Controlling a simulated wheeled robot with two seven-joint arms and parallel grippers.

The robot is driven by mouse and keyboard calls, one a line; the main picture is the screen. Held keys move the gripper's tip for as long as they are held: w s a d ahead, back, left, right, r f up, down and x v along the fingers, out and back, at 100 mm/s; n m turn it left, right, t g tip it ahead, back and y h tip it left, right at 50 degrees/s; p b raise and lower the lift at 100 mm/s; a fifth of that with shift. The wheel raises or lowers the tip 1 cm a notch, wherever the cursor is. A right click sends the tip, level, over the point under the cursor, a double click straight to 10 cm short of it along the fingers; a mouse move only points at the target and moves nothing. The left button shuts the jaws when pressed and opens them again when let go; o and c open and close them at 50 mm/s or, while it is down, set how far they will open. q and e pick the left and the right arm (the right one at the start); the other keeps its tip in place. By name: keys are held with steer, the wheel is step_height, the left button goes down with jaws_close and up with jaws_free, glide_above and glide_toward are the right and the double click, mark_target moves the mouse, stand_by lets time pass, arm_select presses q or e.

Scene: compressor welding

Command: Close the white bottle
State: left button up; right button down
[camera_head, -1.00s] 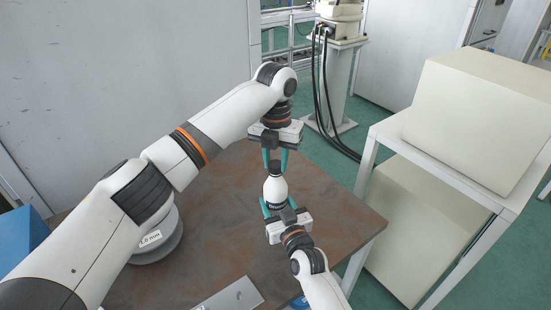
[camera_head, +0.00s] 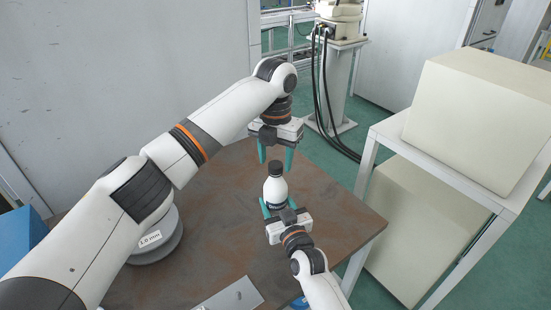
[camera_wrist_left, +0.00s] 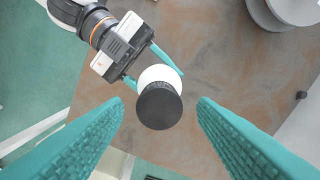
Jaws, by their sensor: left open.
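The white bottle (camera_head: 275,191) stands upright near the table's right side, with a black cap (camera_head: 275,168) on its top. In the left wrist view the black cap (camera_wrist_left: 159,106) hides most of the white bottle (camera_wrist_left: 160,74). My left gripper (camera_head: 276,158) comes from above, points down and is open, with its teal fingers apart on both sides of the cap and not touching it. My right gripper (camera_head: 278,206) has its teal fingers around the lower body of the bottle and appears shut on it. The exact contact is partly hidden.
The brown table (camera_head: 215,220) has free room left of the bottle. A grey round object labelled 1.0 mm (camera_head: 158,243) and a metal plate (camera_head: 236,296) are on it. A white shelf with large beige boxes (camera_head: 480,115) stands at the right.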

arm_select(q)
step_height(320, 180, up, 4)
steer(key=shift+f, duration=0.15)
steer(key=shift+c, duration=0.4)
